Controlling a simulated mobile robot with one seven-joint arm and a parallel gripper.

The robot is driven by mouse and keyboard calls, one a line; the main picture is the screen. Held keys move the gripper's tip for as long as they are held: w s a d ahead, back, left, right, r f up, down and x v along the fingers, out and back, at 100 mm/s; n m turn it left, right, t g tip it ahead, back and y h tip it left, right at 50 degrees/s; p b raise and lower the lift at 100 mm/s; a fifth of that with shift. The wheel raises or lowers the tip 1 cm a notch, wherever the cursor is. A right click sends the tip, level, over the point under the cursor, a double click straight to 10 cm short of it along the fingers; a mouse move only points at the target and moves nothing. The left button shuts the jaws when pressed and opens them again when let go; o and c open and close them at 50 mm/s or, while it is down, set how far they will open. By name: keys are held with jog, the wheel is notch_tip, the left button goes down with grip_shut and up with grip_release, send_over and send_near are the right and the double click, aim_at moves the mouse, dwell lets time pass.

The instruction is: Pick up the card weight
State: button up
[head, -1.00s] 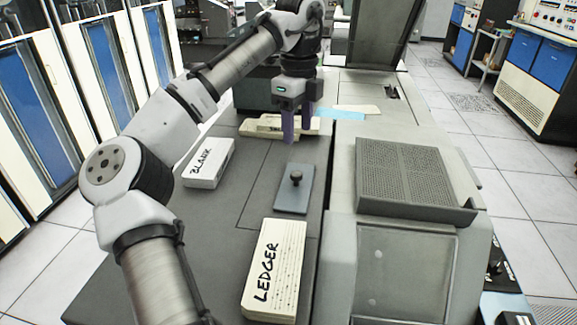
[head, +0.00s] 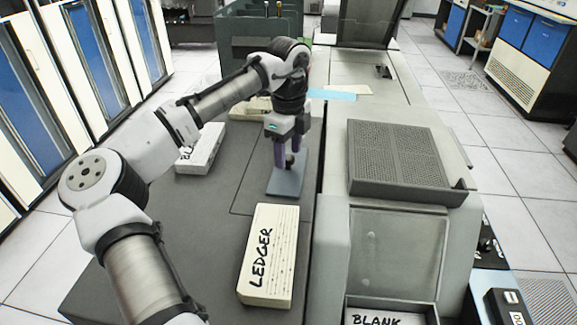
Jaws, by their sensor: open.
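The card weight (head: 286,184) is a flat blue-grey plate with a dark upright knob. It lies on the dark grey desk top, beyond the LEDGER card deck. My gripper (head: 287,163) points down over the plate, with its purple fingers at the knob's height. The fingers are open, and the knob shows partly between or just behind them. I cannot tell whether either finger touches it.
The LEDGER deck (head: 269,255) lies nearer the camera. A BLANK deck (head: 200,150) lies to the left, partly behind my arm, and another deck (head: 250,109) is farther back. A grey machine with a perforated panel (head: 400,155) borders the right.

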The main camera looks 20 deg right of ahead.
jog(key=shift+f, duration=1.25)
grip_shut()
